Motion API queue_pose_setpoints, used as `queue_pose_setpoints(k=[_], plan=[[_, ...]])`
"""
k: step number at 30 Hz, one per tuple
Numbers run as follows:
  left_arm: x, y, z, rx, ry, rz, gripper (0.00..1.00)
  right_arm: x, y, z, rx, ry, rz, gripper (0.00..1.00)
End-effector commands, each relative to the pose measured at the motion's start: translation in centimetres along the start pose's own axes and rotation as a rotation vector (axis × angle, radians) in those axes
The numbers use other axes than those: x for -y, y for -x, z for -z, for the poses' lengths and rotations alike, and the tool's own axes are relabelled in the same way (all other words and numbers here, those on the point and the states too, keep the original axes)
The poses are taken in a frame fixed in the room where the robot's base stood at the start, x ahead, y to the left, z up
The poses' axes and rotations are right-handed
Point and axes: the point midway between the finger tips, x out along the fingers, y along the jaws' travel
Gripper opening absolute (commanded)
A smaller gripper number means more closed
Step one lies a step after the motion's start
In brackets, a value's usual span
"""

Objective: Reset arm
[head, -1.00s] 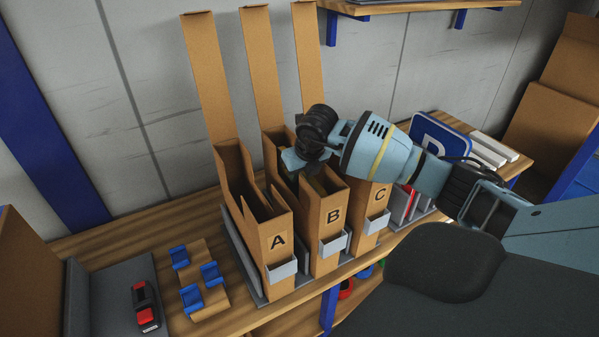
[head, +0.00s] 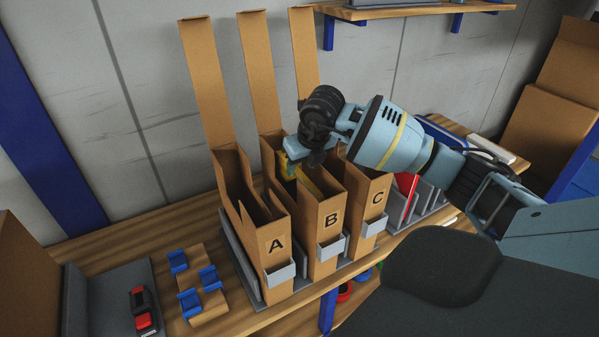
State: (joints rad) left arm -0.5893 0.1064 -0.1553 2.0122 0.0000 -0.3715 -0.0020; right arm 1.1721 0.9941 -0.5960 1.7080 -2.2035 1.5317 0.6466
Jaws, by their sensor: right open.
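My right gripper (head: 288,166) is over the open top of the cardboard box B (head: 327,238). It is open, with its fingers pointing down and a yellowish piece showing by them. Whether that piece is part of the gripper or lies in the box I cannot tell. My right arm (head: 384,137) comes in from the right, above box B and box C (head: 375,203). My left gripper is not in view.
Box A (head: 275,252) stands left of box B. Tall cardboard flaps (head: 207,80) rise behind the boxes. A blue-clipped cardboard piece (head: 208,305) and a red-black tool (head: 143,311) lie at the left. A shelf (head: 410,11) hangs above.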

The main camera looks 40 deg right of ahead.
Motion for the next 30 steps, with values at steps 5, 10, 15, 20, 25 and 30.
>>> queue_pose_setpoints(k=[5, 10, 15, 20, 25, 30], plan=[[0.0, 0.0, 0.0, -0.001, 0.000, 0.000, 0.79, 0.0, 1.5, 0.0, 0.000, 0.000, 0.000, 0.45], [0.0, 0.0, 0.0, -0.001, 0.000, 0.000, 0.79, 0.0, 1.7, 0.0, 0.000, 0.000, 0.000, 0.45], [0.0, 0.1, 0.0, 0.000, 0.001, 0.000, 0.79, 0.0, 1.7, 0.0, 0.000, 0.000, 0.000, 0.45], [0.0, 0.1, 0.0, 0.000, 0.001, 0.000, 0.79, 0.0, 1.7, 0.0, 0.000, 0.000, 0.000, 0.45], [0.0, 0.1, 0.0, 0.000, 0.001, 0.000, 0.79, 0.0, 1.7, 0.0, 0.000, 0.000, 0.000, 0.45], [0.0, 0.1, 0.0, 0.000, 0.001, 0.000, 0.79, 0.0, 1.7, 0.0, 0.000, 0.000, 0.000, 0.45]])
